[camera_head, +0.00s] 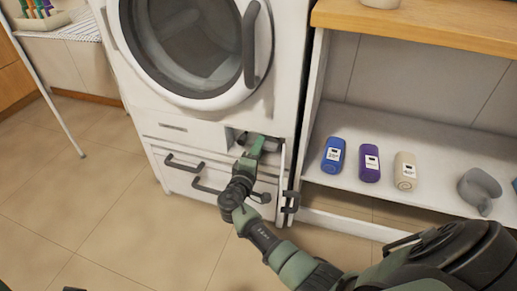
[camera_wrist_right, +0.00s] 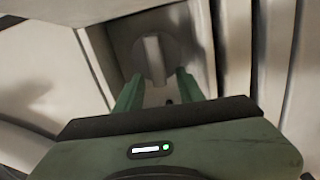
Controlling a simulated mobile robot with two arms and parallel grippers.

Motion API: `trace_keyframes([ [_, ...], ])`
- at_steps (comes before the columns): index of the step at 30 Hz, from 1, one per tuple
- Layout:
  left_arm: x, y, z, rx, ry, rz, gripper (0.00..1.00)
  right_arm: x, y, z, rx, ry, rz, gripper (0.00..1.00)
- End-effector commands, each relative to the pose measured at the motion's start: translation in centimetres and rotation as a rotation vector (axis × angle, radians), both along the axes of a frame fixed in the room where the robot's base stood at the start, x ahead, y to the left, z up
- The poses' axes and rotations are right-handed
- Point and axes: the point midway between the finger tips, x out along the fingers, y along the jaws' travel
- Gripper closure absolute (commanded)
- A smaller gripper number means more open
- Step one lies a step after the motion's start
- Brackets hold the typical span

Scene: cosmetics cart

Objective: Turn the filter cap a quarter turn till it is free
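The filter cap (camera_wrist_right: 153,58) is a grey round knob with a raised upright grip bar. It sits inside a square recess low on the white washing machine (camera_head: 285,95). My right gripper (camera_head: 254,144) reaches into this recess in the head view. In the wrist view, the two green fingers of the right gripper (camera_wrist_right: 158,80) are apart, one to each side of the bar's lower end. Gaps show between the fingers and the bar, and I see no contact. In the head view the gripper largely hides the cap.
Drawers with dark handles (camera_head: 208,188) lie below the recess. Floor at left is clear.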

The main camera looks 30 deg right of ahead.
Motion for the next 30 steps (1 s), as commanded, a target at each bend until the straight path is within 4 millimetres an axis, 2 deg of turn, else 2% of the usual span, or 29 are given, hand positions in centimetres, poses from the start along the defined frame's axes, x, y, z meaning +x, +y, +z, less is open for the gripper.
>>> trace_keyframes([
  [8, 0.0, 0.0, 0.3, 0.0, -0.001, 0.0, 0.64, -0.4, 0.5, 0.1, 0.001, 0.001, 0.001, 0.62],
  [21, 0.0, 0.0, 1.7, 0.0, 0.003, 0.0, 0.64, -4.7, 5.5, 0.0, 0.0, 0.001, 0.001, 0.62],
  [30, 0.0, 0.0, 1.7, 0.0, 0.003, 0.0, 0.64, -5.1, 6.0, 0.0, -0.001, -0.001, 0.0, 0.62],
])
